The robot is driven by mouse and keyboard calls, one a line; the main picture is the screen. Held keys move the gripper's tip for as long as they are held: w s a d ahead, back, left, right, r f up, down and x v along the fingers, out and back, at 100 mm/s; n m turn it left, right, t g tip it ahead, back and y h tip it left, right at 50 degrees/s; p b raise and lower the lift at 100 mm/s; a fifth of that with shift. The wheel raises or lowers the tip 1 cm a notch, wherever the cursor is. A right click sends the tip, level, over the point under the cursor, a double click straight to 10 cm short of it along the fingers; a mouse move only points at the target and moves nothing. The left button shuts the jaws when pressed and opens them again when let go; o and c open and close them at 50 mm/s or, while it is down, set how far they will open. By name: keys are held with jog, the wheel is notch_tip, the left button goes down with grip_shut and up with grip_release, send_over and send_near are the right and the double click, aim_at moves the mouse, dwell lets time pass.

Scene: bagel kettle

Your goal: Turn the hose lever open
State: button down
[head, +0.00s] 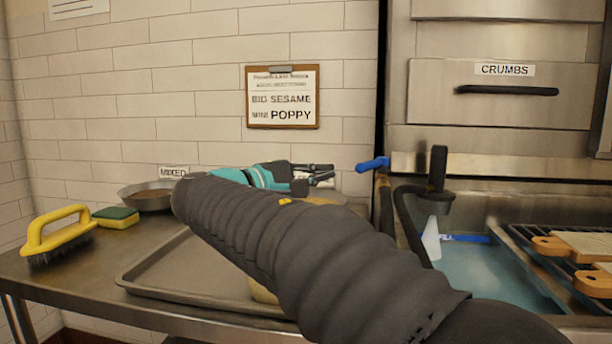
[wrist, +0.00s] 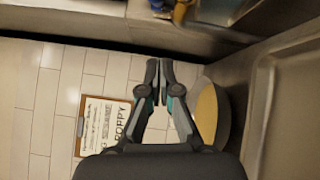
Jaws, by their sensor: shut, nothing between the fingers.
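The hose lever (head: 372,163) is a short blue handle on a brass valve (head: 383,195), left of the steel kettle unit in the head view. It points left, toward my gripper. My gripper (head: 326,173) is shut and empty, a little left of the lever and apart from it. In the wrist view my gripper's fingers (wrist: 158,82) are together, and the brass valve (wrist: 181,12) shows beyond their tips at the top edge, with the lever (wrist: 160,9) small beside it. My arm hides part of the counter.
A black hose and spray head (head: 436,185) hang right of the valve over the water basin (head: 465,262). A bowl (wrist: 226,110) stands beside my gripper. A tray (head: 160,278), brush (head: 58,232) and sponge (head: 116,217) lie left. A clipboard (head: 282,97) hangs on the wall.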

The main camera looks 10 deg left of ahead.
jog(key=shift+s+d+r, duration=0.1)
jog(key=shift+d+r, duration=0.05)
jog(key=shift+d, duration=0.7)
jog(key=shift+s+d+r, duration=0.1)
jog(key=shift+d+r, duration=0.05)
jog(key=shift+d, duration=0.75)
jog(key=shift+d+r, duration=0.15)
jog(key=shift+d, duration=0.7)
jog(key=shift+d, duration=0.1)
